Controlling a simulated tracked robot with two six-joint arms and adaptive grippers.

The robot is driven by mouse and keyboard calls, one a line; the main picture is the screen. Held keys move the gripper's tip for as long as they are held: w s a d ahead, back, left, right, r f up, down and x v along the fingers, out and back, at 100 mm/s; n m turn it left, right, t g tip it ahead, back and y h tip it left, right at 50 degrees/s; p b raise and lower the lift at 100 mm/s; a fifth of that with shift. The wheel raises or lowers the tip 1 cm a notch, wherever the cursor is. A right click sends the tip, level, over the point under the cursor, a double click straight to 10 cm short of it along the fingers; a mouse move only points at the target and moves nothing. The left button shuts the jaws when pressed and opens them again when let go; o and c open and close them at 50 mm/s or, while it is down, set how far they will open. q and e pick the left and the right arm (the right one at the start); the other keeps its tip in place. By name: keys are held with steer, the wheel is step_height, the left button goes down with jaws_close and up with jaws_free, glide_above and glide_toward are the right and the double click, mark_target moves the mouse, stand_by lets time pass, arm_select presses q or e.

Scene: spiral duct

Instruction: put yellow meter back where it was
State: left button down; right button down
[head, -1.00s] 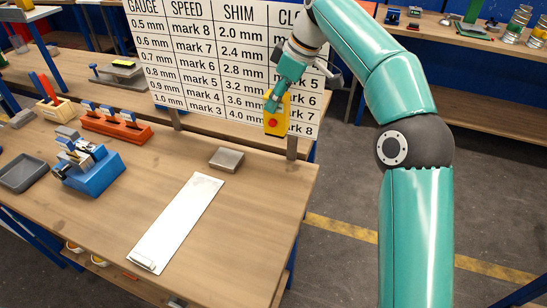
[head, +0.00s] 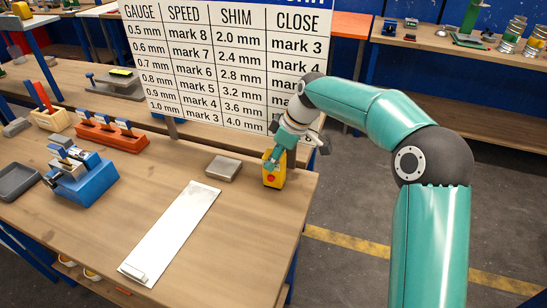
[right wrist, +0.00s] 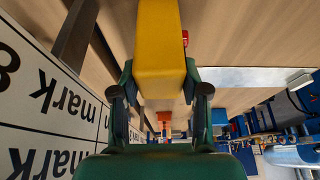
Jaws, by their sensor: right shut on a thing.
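The yellow meter (head: 274,178), a small upright block with a red button on its side, is near the right edge of the wooden workbench. My right gripper (head: 271,161) is shut on its upper part. In the right wrist view the meter (right wrist: 160,45) sits between the two dark fingers of my right gripper (right wrist: 160,88). The meter's base is at or just above the bench top; I cannot tell whether it touches. My left gripper is not in view.
The chart board (head: 215,70) stands behind the meter on posts. A grey metal block (head: 223,168) lies left of the meter, and a white strip (head: 172,230) lies in front. A blue vise (head: 85,182) and orange rack (head: 112,137) are farther left. The bench's front right is clear.

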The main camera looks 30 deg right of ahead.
steer(key=c, duration=0.6)
jaws_free()
steer(key=shift+s+r, duration=0.1)
steer(key=shift+r, duration=0.05)
steer(key=v, duration=1.1)
steer(key=shift+s+d+r, duration=0.15)
steer(key=shift+s+r, duration=0.05)
steer(key=shift+r, duration=0.15)
